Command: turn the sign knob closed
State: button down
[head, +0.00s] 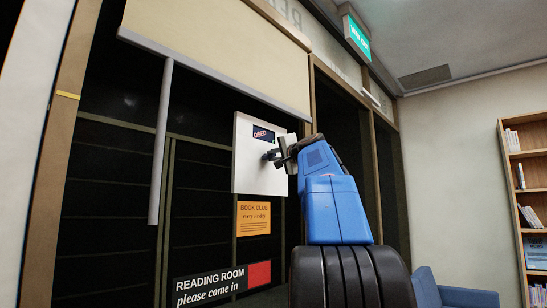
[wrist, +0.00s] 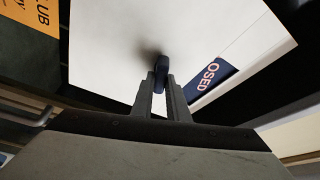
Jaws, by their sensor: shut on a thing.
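The sign is a white square panel (head: 246,172) on the dark glazed door front. A small dark window (head: 264,135) on it shows letters reading "OSED"; the same window (wrist: 211,73) shows in the wrist view, its left part cut off or covered. The sign knob (wrist: 161,72) is a dark blue bar standing out from the panel. My gripper (wrist: 164,92) is shut on the knob, one finger on each side. In the head view my gripper (head: 277,154) reaches the panel's right part and hides most of the knob.
An orange book club notice (head: 254,218) hangs just below the panel. A reading room sign (head: 222,284) is lower down. A blue armchair (head: 450,290) and bookshelf (head: 525,200) stand at right.

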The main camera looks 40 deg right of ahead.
jog(key=shift+m+g, duration=0.8)
jog(key=shift+m, duration=1.3)
jog(key=c, duration=1.7)
grip_release()
jog(key=v, duration=1.7)
jog(key=shift+s+r, duration=0.15)
jog(key=shift+s, duration=0.05)
